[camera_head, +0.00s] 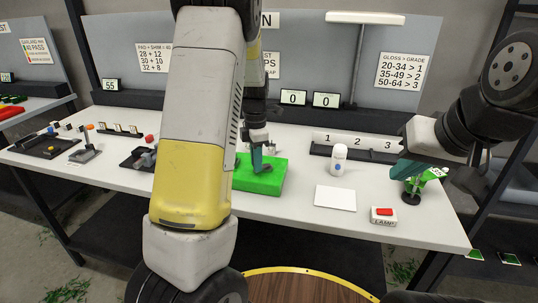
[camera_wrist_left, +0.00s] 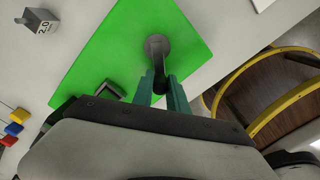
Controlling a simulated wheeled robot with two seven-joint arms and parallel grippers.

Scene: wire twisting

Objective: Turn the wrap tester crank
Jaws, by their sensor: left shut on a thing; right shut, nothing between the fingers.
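The wrap tester has a bright green base (camera_head: 258,184) on the white table; the base fills the middle of the left wrist view (camera_wrist_left: 100,50). A round dark grey hub (camera_wrist_left: 157,43) stands on it, with a dark crank arm (camera_wrist_left: 156,68) running toward my fingers. My left gripper (camera_head: 257,160) is over the green base, its teal fingers (camera_wrist_left: 160,92) shut on the crank handle. The handle's grip is partly hidden between the fingers. A small dark block (camera_wrist_left: 109,90) also sits on the base. My right gripper (camera_head: 412,169) is shut and empty at the right.
A white bottle (camera_head: 339,160), a white card (camera_head: 335,198) and a red-button lamp box (camera_head: 384,215) stand right of the base. A green item on a dark stand (camera_head: 411,192) is close to my right gripper. A numbered rack (camera_head: 355,145) is behind; dark trays (camera_head: 45,145) are left.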

